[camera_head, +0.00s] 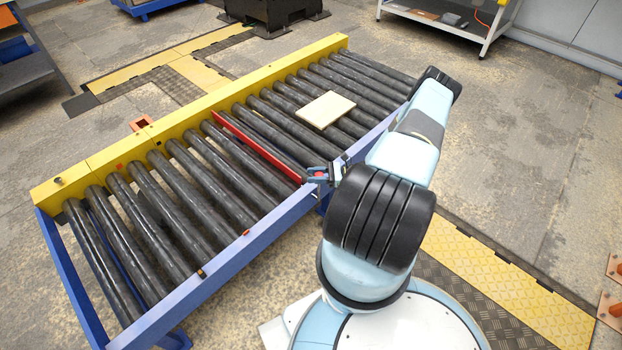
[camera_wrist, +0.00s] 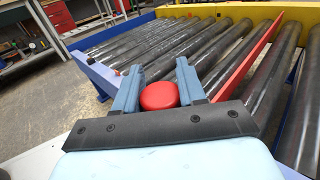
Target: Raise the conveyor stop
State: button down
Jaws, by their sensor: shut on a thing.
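The conveyor stop is a long red bar (camera_head: 255,145) lying across the conveyor, parallel to the rollers. In the wrist view the red bar (camera_wrist: 247,62) shows as a plate standing above the roller tops on the right. A round red knob (camera_wrist: 159,96) sits between the two blue-grey fingers of my gripper (camera_wrist: 158,88). In the head view my gripper (camera_head: 322,174) is at the conveyor's near blue rail, by the bar's near end. It is shut on the knob. A pale flat board (camera_head: 326,110) lies on the rollers right of the bar.
The conveyor has dark rollers (camera_head: 180,183), a yellow far rail (camera_head: 190,118) and a blue near rail (camera_head: 215,262). The rollers left of the bar are empty. Shelving (camera_head: 455,18) stands at the back right. A yellow floor plate (camera_head: 500,285) lies right of my base.

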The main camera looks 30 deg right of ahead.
jog(key=shift+w+r, duration=0.25)
jog(key=shift+r, duration=0.15)
jog(key=c, duration=0.9)
grip_release()
jog(key=shift+r, duration=0.1)
jog(key=shift+o, duration=0.9)
jog(key=shift+s, duration=0.1)
jog(key=shift+d+f, duration=0.15)
jog(key=shift+f, duration=0.05)
jog(key=v, duration=1.3)
jog(key=shift+s+d+f, duration=0.15)
jog(key=shift+d+f, duration=0.05)
jog(key=shift+d, duration=0.05)
jog(key=shift+r, duration=0.15)
